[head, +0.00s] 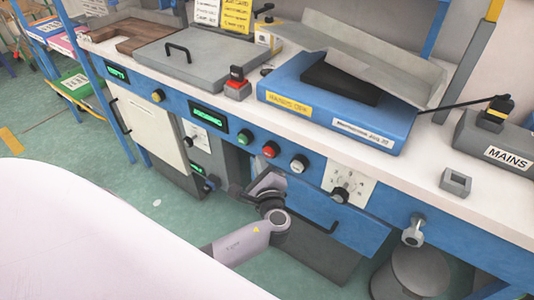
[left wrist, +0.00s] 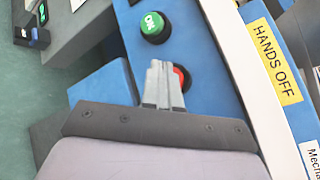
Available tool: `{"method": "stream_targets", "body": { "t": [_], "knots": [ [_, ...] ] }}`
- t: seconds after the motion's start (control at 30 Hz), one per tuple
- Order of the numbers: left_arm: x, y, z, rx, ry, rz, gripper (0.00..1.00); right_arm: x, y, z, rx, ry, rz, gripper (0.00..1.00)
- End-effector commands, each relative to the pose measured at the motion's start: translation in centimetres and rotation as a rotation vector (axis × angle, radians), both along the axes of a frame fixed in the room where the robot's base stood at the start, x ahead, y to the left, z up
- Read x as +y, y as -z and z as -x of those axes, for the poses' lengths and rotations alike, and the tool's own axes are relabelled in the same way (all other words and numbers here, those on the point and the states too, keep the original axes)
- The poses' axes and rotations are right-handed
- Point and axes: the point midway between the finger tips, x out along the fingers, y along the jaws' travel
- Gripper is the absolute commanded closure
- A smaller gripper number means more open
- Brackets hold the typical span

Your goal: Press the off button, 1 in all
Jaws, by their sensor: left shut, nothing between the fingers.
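A red button (head: 271,149), the likely off button, sits on the blue front panel between a green button (head: 244,136) and a white one (head: 299,163). Its label is not readable. In the left wrist view the red button (left wrist: 180,73) is mostly hidden behind my fingers, and the green button (left wrist: 154,25) reads ON. My left gripper (head: 268,178) is below the red button in the head view. In the left wrist view the left gripper (left wrist: 160,66) is shut and empty, its tips overlapping the red button. Contact cannot be told. My right gripper is not in view.
Another red-topped switch (head: 236,82) stands on the white worktop. A blue machine (head: 330,105) carries a yellow HANDS OFF label. A drawer (head: 335,222) with a dark handle lies right of my gripper. A grey MAINS box (head: 490,140) is at the far right.

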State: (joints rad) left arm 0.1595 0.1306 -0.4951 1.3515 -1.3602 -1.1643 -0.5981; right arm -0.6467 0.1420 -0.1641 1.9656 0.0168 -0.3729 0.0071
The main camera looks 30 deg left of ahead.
Motion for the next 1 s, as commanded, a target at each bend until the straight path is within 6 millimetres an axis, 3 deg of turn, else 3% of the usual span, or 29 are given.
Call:
{"method": "stream_targets", "body": {
  "t": [1.0],
  "knots": [
    [-0.08, 0.01, -0.86, 0.0, 0.0, 0.0, 1.0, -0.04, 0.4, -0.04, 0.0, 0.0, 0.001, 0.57]
  ]
}}
